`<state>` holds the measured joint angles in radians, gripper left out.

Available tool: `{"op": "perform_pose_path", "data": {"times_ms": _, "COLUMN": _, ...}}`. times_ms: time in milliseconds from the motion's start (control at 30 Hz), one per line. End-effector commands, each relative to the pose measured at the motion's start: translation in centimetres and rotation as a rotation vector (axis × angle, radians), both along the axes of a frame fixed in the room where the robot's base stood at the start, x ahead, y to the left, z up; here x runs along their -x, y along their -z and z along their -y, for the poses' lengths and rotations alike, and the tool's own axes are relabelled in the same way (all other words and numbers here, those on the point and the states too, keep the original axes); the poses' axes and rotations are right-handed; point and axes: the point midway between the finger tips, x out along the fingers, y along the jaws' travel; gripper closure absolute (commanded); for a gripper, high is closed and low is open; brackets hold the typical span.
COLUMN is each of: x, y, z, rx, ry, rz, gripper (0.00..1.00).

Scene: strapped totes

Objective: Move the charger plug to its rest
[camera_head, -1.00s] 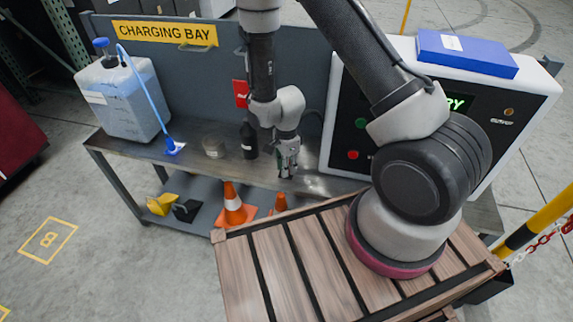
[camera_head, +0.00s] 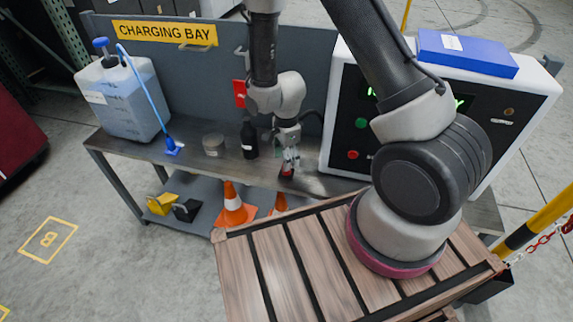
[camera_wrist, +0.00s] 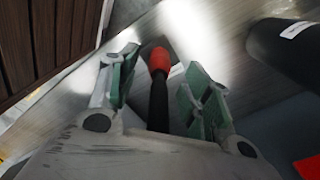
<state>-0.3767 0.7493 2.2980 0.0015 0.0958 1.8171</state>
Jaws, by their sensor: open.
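A black shaft with a red end (camera_wrist: 160,62) lies between my fingers in the wrist view. It may be the charger plug, but I cannot tell for certain. Its red end also shows in the head view (camera_head: 287,172), just below my fingertips at the bench top. My gripper (camera_head: 290,158) is over the front of the bench. Its green-padded fingers are open on either side of the shaft in the wrist view (camera_wrist: 160,92), with gaps visible. The near end of the shaft is hidden by my gripper body. I cannot make out the plug's rest.
A dark bottle (camera_head: 249,140) and a grey round tin (camera_head: 214,145) stand left of my gripper on the bench (camera_head: 330,186). The white charger cabinet (camera_head: 335,120) is close on the right. A slatted wooden surface (camera_head: 290,255) is in front. A blue-capped jug (camera_head: 125,98) stands far left.

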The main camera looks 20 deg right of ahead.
Motion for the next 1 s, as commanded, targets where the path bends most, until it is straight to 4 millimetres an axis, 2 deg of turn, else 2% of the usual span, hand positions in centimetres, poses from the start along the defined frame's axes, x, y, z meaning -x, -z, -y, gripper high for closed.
{"op": "perform_pose_path", "data": {"times_ms": 33, "x": -0.1, "y": -1.3, "z": 0.0, "rx": -0.002, "ry": 0.000, "rz": 0.005, "gripper": 0.51}}
{"op": "perform_pose_path", "data": {"times_ms": 200, "x": -0.1, "y": -4.6, "z": 0.0, "rx": -0.002, "ry": 0.000, "rz": 0.004, "gripper": 0.51}}
{"op": "perform_pose_path", "data": {"times_ms": 400, "x": 0.0, "y": -6.9, "z": 0.0, "rx": 0.000, "ry": 0.000, "rz": 0.001, "gripper": 0.51}}
{"op": "perform_pose_path", "data": {"times_ms": 1000, "x": 0.0, "y": -7.4, "z": 0.0, "rx": 0.000, "ry": -0.011, "rz": -0.001, "gripper": 0.51}}
